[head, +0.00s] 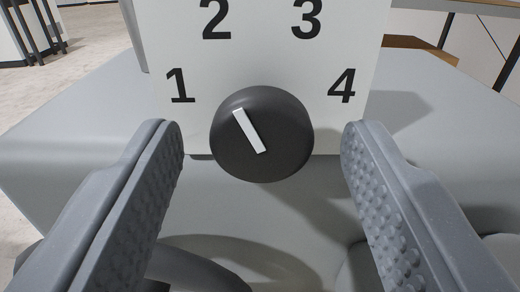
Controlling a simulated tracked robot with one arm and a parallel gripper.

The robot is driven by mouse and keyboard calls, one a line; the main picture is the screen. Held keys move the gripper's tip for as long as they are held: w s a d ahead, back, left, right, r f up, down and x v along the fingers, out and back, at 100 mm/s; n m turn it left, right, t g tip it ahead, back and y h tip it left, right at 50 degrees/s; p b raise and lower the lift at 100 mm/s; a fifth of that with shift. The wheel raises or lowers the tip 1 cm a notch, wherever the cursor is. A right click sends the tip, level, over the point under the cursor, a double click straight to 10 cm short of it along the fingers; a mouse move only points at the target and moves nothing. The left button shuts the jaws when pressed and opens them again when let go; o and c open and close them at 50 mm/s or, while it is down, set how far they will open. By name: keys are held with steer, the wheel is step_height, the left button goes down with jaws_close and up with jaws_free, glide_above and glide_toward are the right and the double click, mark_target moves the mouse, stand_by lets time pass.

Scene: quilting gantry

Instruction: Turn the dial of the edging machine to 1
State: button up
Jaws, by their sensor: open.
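The dark round dial (283,150) sits at the lower edge of a white panel (262,60) on the edging machine (85,120), in the middle of the head view. Its white pointer line (249,131) tilts up and to the left, between the printed 1 (181,86) and 2 (216,19), and looks nearer to the 2. The 3 and 4 are printed at the right. My gripper (261,145) is open, with one finger on each side of the dial. Visible gaps separate both fingers from the dial in the picture.
The grey machine body spreads out on both sides of the panel and below the dial. Dark legs of furniture (38,28) stand at the far left, and a wooden surface (420,47) shows at the back right. Pale floor shows at the left.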

steer(key=c, duration=0.9)
steer(key=shift+c, duration=0.2)
steer(key=shift+f+n+b, duration=0.1)
steer(key=shift+n+b, duration=0.2)
steer(key=shift+b, duration=0.05)
steer(key=n+b, duration=0.1)
steer(key=n, duration=0.1)
steer(key=shift+f+n+b, duration=0.1)
steer(key=shift+n+b, duration=0.3)
steer(key=n+b, duration=0.1)
steer(key=n, duration=0.2)
steer(key=shift+n, duration=1.7)
